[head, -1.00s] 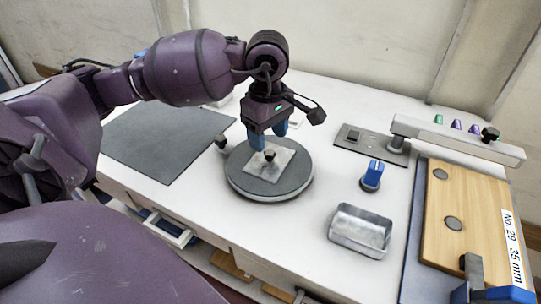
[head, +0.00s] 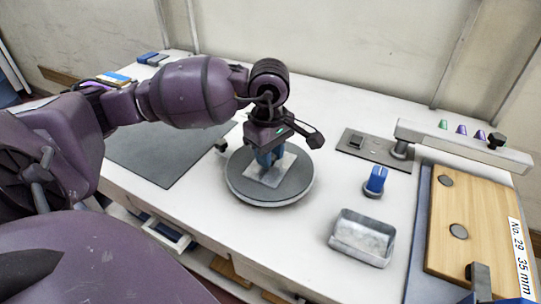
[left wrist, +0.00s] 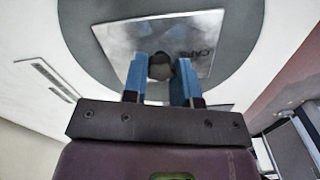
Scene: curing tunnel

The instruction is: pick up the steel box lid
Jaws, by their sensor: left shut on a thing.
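The steel box lid (head: 284,164) is a flat square plate lying on a round grey turntable (head: 240,186) in the head view. In the left wrist view the lid (left wrist: 120,40) shows the word CAPS and a dark round knob (left wrist: 160,66). My left gripper (head: 266,162) points down over the lid, its blue fingers shut on the knob. In the left wrist view the fingers (left wrist: 161,72) stand on either side of the knob. The lid appears to rest on the turntable. An open steel box (head: 362,237) stands to the right. My right gripper is not in view.
A dark mat (head: 165,150) lies left of the turntable. A blue knob (head: 375,181) stands right of it, near a grey plate (head: 366,146). A wooden board (head: 466,205) and a pale bar (head: 464,144) with coloured cones are at the right. White table shows between them.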

